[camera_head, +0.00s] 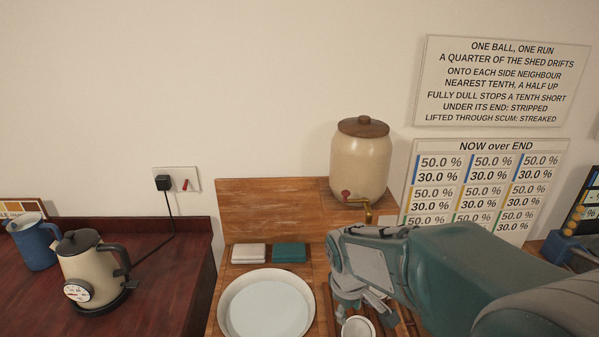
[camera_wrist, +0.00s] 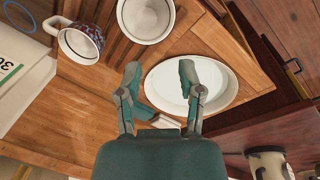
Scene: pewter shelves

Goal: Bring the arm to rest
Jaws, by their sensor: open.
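My arm reaches in from the right in the head view, over the wooden counter. My gripper (camera_head: 360,300) hangs low there, beside the white basin and close to a white cup (camera_head: 358,327). In the wrist view my gripper (camera_wrist: 160,75) has its two fingers spread apart with nothing between them. The white cup (camera_wrist: 145,20) stands beyond the fingertips on a slatted rack. The round white basin (camera_wrist: 215,85) lies behind and to the right of the fingers. In the head view my arm hides part of the counter.
A stoneware crock with a tap (camera_head: 361,160) stands behind my arm. The basin (camera_head: 267,305), a white block (camera_head: 248,253) and a teal block (camera_head: 289,252) sit left. A kettle (camera_head: 88,268) and blue jug (camera_head: 33,242) stand further left. A patterned mug (camera_wrist: 82,40) stands beside the cup.

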